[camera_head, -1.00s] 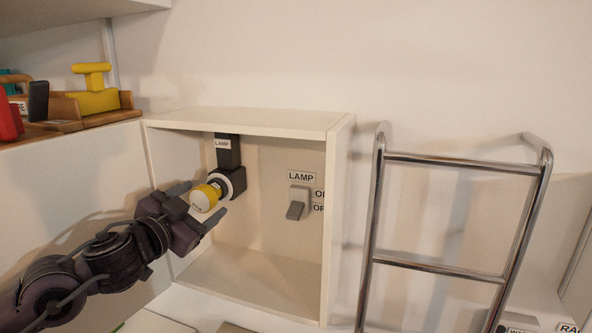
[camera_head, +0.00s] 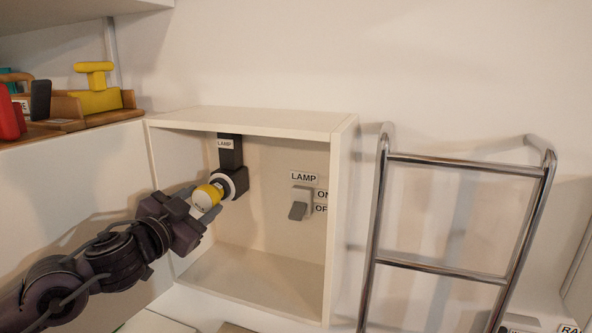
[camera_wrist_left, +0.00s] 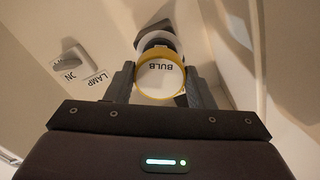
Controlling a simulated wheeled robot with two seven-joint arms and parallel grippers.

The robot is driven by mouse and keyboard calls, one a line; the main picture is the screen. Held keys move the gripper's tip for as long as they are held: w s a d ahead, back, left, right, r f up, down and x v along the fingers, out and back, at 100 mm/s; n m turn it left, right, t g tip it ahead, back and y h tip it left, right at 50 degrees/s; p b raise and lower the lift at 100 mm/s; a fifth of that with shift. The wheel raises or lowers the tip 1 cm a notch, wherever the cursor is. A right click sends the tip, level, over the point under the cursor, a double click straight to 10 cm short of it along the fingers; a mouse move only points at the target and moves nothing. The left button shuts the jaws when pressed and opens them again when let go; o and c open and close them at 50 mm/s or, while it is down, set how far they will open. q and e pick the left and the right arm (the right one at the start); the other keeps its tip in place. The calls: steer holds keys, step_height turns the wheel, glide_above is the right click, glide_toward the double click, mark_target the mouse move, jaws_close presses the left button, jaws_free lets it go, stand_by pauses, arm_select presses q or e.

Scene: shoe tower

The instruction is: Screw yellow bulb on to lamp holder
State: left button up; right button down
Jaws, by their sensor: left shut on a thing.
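The yellow bulb (camera_head: 207,195), with a white end face, sits at the lamp holder (camera_head: 232,182), a black bracket with a white ring on the cabinet's back wall. In the left wrist view the bulb (camera_wrist_left: 160,78) shows its face marked BULB, the lettering upside down, with the holder's white ring (camera_wrist_left: 157,41) right behind it. My left gripper (camera_head: 201,199) is shut on the bulb, one finger on each side; the fingers also show in the left wrist view (camera_wrist_left: 160,84). The contact between bulb and holder is hidden. My right gripper is out of view.
The white open cabinet (camera_head: 340,220) surrounds the holder, with walls close by. A grey lamp switch (camera_head: 300,205) is on its back wall to the right. A metal rack (camera_head: 455,265) stands further right. A shelf with yellow (camera_head: 95,90) and red objects is at left.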

arm_select(q)
steer(key=shift+w+r, duration=0.1)
steer(key=shift+r, duration=0.2)
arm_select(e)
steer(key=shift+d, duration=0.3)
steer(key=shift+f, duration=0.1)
